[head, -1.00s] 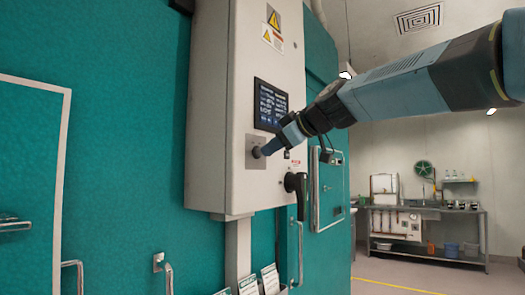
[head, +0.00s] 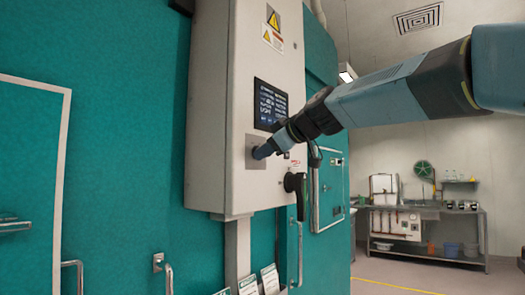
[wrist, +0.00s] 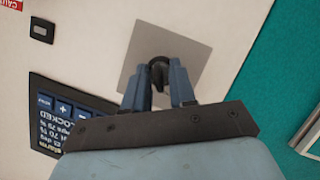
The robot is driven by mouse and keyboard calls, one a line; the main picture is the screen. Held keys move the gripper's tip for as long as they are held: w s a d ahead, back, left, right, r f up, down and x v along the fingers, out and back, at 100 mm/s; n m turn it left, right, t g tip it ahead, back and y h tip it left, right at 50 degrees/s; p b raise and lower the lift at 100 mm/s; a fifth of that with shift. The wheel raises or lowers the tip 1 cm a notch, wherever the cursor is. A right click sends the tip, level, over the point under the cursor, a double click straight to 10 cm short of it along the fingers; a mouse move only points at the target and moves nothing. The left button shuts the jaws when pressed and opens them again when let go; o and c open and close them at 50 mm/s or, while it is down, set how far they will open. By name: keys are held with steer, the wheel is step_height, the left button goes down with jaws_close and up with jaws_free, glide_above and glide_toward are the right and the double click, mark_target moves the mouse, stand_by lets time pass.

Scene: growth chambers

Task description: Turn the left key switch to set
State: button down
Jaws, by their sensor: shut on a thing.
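The left key switch (wrist: 159,72) is a dark round knob on a square grey plate (wrist: 190,52) on the control cabinet's front. In the head view the plate (head: 250,143) sits below and left of the dark display, and my gripper hides most of the switch. My gripper (wrist: 160,88) has its two blue fingers on either side of the knob, shut on it. In the head view my gripper (head: 262,151) reaches the plate from the right. The switch's set mark and its exact angle cannot be made out.
The display (head: 270,106) is just above my gripper, and it also shows in the wrist view (wrist: 62,118). A black rotary handle (head: 297,184) sticks out below right on the cabinet (head: 228,180). Teal chamber walls (head: 120,130) flank the cabinet. A bench (head: 430,225) stands far right.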

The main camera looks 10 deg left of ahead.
steer(key=shift+a+r, duration=0.15)
steer(key=shift+r, duration=0.05)
steer(key=shift+w, duration=0.1)
steer(key=shift+d, duration=0.2)
steer(key=m, duration=0.1)
steer(key=m+g, duration=0.2)
steer(key=m, duration=0.1)
steer(key=shift+w+d+y, duration=0.2)
steer(key=shift+w+y, duration=0.1)
steer(key=shift+y, duration=0.1)
steer(key=m+g, duration=0.1)
steer(key=m, duration=0.1)
steer(key=m+g+y, duration=0.1)
steer(key=m, duration=0.1)
steer(key=shift+w+d+f+g, duration=0.15)
steer(key=shift+w+g, duration=0.05)
steer(key=shift+g, duration=0.2)
steer(key=shift+y, duration=0.3)
steer(key=c, duration=1.3)
jaws_free()
steer(key=shift+w, duration=0.1)
steer(key=shift+o, duration=0.2)
